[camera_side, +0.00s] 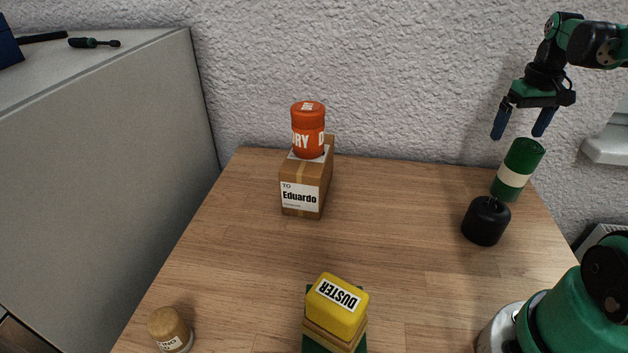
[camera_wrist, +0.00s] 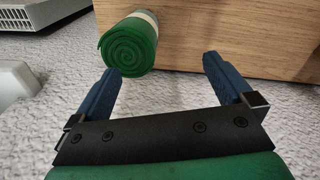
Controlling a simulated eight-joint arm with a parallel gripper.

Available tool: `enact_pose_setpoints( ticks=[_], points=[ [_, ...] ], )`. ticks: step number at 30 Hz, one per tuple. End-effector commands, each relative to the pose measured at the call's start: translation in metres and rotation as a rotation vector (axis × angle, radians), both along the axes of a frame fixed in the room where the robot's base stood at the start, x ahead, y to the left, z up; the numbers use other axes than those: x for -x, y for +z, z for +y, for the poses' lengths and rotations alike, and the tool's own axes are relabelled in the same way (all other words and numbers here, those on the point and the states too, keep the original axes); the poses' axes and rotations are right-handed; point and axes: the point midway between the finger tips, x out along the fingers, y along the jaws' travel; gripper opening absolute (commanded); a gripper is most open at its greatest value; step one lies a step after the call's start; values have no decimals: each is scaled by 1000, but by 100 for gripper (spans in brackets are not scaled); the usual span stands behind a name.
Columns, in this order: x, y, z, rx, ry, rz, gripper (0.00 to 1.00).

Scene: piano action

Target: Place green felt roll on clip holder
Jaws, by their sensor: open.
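The green felt roll (camera_side: 524,160), with a cream band around its middle, stands slightly tilted near the right edge of the wooden table. A squat black piece (camera_side: 486,222) with a small clip-like top, seemingly the clip holder, stands in front of it. The roll's lower end is close to that top; I cannot tell whether they touch. My gripper (camera_side: 520,135) is open and empty just above the roll. In the wrist view, the roll (camera_wrist: 128,45) shows its spiral end near the left fingertip of my gripper (camera_wrist: 162,65), not centred between the fingers.
An orange canister (camera_side: 308,130) stands on a cardboard box (camera_side: 302,190) labelled Eduardo at the back. A yellow duster block (camera_side: 338,302) is at the front middle, and a cork-coloured jar (camera_side: 170,330) at the front left. The table's middle (camera_side: 400,235) is clear.

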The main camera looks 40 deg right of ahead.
Motion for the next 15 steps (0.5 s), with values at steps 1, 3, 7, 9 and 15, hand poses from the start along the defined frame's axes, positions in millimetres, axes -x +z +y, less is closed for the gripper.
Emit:
enact_pose_setpoints(
  ticks=[1,3,7,9,15],
  points=[
    [8,-3,-12,-17,-26,15,100],
    [16,-6,-21,-35,-44,28,100],
    [21,-12,-27,-47,-55,37,100],
    [21,-20,-27,-47,-54,37,100],
    [20,-46,-26,-46,-53,37,100]
  ],
)
